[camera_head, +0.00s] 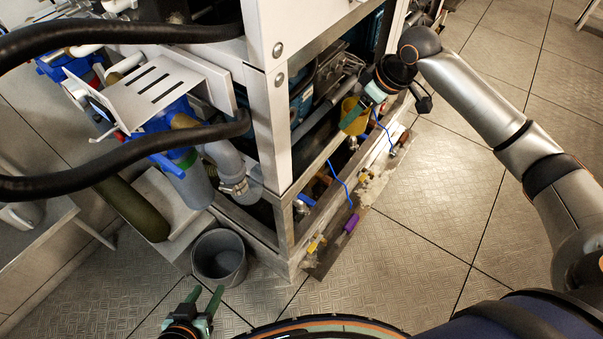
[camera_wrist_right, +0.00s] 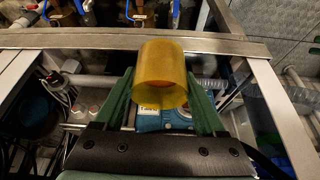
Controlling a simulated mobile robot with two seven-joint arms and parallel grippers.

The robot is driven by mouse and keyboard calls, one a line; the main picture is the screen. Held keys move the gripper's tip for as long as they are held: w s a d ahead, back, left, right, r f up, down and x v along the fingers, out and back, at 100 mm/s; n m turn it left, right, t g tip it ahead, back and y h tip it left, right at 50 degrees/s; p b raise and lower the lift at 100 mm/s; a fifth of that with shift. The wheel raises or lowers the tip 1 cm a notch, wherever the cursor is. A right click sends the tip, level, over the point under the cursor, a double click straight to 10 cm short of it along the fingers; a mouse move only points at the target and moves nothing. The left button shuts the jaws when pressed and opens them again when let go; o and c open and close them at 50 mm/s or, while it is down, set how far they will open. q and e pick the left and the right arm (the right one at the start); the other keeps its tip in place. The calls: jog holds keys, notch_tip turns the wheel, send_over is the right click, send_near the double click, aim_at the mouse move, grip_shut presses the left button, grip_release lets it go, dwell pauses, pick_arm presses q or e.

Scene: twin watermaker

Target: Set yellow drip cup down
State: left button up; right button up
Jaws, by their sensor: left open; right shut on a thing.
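The yellow drip cup (camera_head: 352,114) is held in my right gripper (camera_head: 360,112) inside the open side of the machine frame. In the right wrist view the cup (camera_wrist_right: 161,74) is a translucent amber cylinder between the two green fingers of my right gripper (camera_wrist_right: 162,96), which are shut on it. It shows above a frame rail and machinery. I cannot tell whether its base touches anything. My left gripper (camera_head: 208,296) is open and empty, low in the head view near the floor, just below a grey bucket.
The white machine frame (camera_head: 267,120) and its metal base rail surround the cup. A blue cable (camera_head: 338,178) and small valves lie along the base. The grey bucket (camera_head: 219,258) stands on the floor. Black hoses (camera_head: 110,165) cross at left. The floor at right is clear.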

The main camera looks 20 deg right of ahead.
aim_at(355, 99)
jog(key=shift+w+d+r+n+b, duration=0.15)
jog(key=shift+w+d+r+b, duration=0.2)
jog(key=shift+w+r, duration=0.3)
jog(key=shift+w+d+r+n+b, duration=0.1)
jog(key=shift+w+d+r+n, duration=0.05)
jog(key=shift+w+d+r, duration=0.35)
jog(key=shift+a, duration=0.35)
jog(key=a+f, duration=0.2)
jog(key=a, duration=0.2)
jog(key=s+a+f+b, duration=0.1)
jog(key=a+f, duration=0.2)
jog(key=a, duration=0.1)
jog(key=s+a+f, duration=0.1)
jog(key=a+f, duration=0.2)
jog(key=a, duration=0.1)
jog(key=shift+b, duration=0.4)
jog(key=f, duration=0.2)
jog(key=a+f+b, duration=0.1)
jog(key=f, duration=0.1)
jog(key=shift+a, duration=0.15)
jog(key=shift+f, duration=0.3)
